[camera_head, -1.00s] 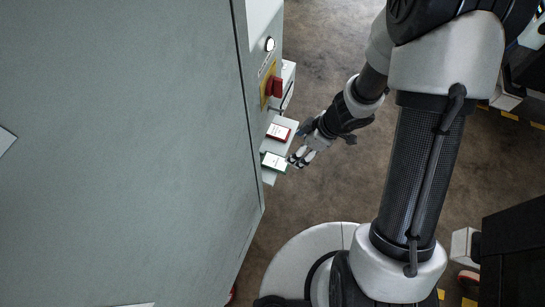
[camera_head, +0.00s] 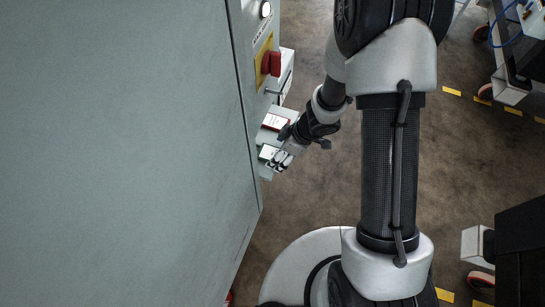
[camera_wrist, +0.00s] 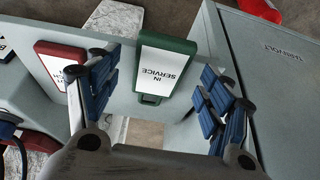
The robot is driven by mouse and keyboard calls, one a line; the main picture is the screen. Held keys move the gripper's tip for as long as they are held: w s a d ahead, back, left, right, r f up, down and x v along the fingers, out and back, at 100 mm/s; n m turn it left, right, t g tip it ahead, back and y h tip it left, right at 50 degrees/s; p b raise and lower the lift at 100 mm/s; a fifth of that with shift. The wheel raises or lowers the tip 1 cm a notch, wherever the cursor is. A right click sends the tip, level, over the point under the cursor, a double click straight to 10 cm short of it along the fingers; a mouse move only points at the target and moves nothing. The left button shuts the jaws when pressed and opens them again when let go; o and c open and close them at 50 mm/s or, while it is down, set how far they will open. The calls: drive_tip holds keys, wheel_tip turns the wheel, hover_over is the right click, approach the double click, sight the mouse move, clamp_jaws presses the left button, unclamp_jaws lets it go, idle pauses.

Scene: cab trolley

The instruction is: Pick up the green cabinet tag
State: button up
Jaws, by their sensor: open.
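The green cabinet tag (camera_wrist: 165,66) has a green frame and a white face reading "IN SERVICE". In the wrist view it sits upper centre, on a grey ledge on the cabinet side. In the head view the tag (camera_head: 267,152) shows at the ledge's near end, partly covered by my gripper (camera_head: 279,164). My gripper (camera_wrist: 158,95) is open, with blue-padded fingers on either side of the tag in the picture. I cannot tell whether the fingers touch it.
A red-framed tag (camera_wrist: 60,66) lies just left of the green one, close to my left finger. The grey cabinet (camera_head: 130,150) fills the left of the head view. A red switch handle (camera_head: 272,63) juts out above the ledge. Open floor (camera_head: 310,195) lies to the right.

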drive_tip(key=shift+w+a+f, duration=0.1)
drive_tip(key=shift+a+f, duration=0.1)
drive_tip(key=shift+f, duration=0.35)
drive_tip(key=shift+r, duration=0.1)
drive_tip(key=shift+c, duration=0.3)
drive_tip(key=c, duration=1.2)
drive_tip(key=shift+r, duration=0.1)
drive_tip(key=shift+w+d+r+p, duration=0.1)
drive_tip(key=shift+w+r+p, duration=0.1)
drive_tip(key=shift+r+p, duration=0.35)
wheel_tip(320, 180, up, 11)
drive_tip(key=p, duration=0.8)
drive_tip(key=w+d+p, duration=0.1)
drive_tip(key=w+d, duration=0.1)
drive_tip(key=w, duration=0.4)
drive_tip(key=w+d+p, duration=0.2)
drive_tip(key=w, duration=0.4)
drive_tip(key=w+d+p, duration=0.2)
drive_tip(key=w, duration=0.4)
drive_tip(key=shift+w+d+f, duration=0.2)
drive_tip(key=shift+d+f, duration=0.15)
drive_tip(key=shift+f, duration=0.05)
